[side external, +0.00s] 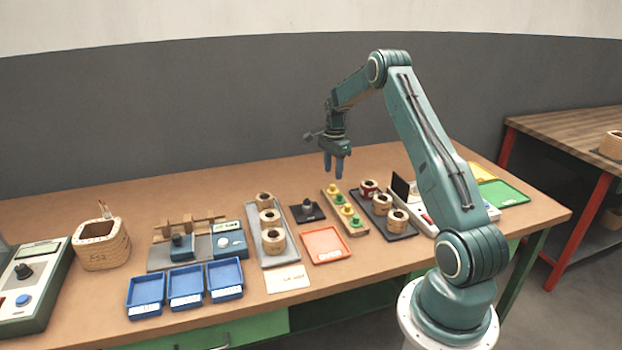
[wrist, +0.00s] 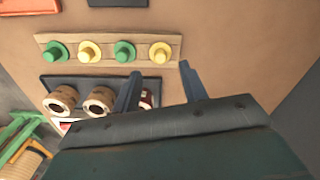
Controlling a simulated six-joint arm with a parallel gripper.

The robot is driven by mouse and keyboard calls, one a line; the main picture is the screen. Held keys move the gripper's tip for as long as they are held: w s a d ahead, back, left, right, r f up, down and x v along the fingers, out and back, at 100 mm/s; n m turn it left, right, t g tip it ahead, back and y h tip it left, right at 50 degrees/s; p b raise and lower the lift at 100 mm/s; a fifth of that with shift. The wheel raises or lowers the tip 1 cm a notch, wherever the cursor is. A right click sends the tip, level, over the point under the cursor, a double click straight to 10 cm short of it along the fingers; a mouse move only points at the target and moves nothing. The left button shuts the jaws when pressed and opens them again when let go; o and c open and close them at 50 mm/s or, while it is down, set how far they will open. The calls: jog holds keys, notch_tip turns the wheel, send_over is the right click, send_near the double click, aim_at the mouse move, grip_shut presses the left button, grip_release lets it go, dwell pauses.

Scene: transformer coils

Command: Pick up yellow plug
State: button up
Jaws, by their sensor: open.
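A narrow wooden strip (wrist: 108,38) holds a row of green and yellow plugs, upright and alternating. One yellow plug (wrist: 160,52) sits at the strip's right end in the wrist view. In the side view it is the plug at the far end (side external: 334,188). The other yellow plug (wrist: 90,53) stands between two green plugs (wrist: 125,51) (wrist: 58,52). My gripper (side external: 333,174) is open and empty, above the far end of the strip. In the wrist view, its fingertips (wrist: 159,72) lie on either side of the end yellow plug's position, apart from it.
A dark tray (side external: 402,234) with several coils stands right of the strip. A small dark stand (side external: 314,218) and an orange tray (side external: 325,246) lie to its left. Farther left is a grey tray (side external: 262,260) with coils. The table behind the strip is clear.

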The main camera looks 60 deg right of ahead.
aim_at(333, 185)
jog(key=shift+f, duration=0.15)
jog(key=shift+f, duration=2.5)
jog(key=shift+c, duration=0.4)
grip_shut()
